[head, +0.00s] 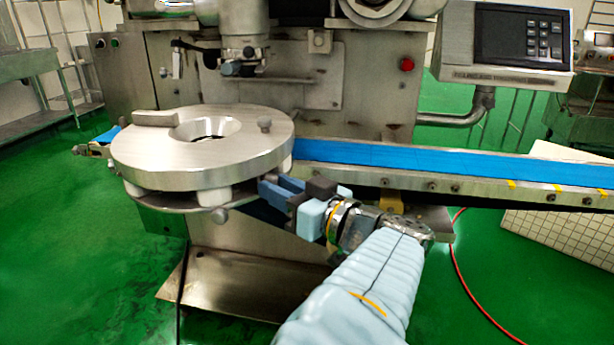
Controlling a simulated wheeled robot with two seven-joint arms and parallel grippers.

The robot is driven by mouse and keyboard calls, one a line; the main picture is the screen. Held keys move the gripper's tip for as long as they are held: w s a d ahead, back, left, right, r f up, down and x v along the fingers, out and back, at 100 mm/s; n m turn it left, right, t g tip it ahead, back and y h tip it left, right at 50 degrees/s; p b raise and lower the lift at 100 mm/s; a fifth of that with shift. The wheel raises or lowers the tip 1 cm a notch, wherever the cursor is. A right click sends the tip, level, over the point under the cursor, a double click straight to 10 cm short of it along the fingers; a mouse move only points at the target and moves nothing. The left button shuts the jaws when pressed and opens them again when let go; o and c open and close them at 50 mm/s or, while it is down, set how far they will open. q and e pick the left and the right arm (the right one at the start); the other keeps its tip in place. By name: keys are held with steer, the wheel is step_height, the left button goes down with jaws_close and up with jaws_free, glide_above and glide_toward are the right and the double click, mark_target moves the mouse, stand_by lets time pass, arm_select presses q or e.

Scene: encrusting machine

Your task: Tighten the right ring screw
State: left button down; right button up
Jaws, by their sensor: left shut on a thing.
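A round steel ring plate (240,155) with a central hole sits on the front of the machine. My left gripper (264,188), with dark blue fingers, reaches in from the right to the ring's right lower edge. It is shut there on the right ring screw, beside a white block (244,191) under the plate. The screw itself is hidden by the fingers. My right gripper is not in view.
A blue conveyor belt (420,158) runs right from behind the ring, close above my left gripper. A control panel (515,42) hangs at the upper right. The steel machine body (375,90) stands behind. Green floor (90,265) is open at the lower left.

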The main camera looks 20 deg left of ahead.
arm_select(q)
steer(key=shift+m+p, duration=0.4)
steer(key=shift+m, duration=0.8)
steer(key=c, duration=0.9)
jaws_free()
steer(key=shift+o, duration=0.2)
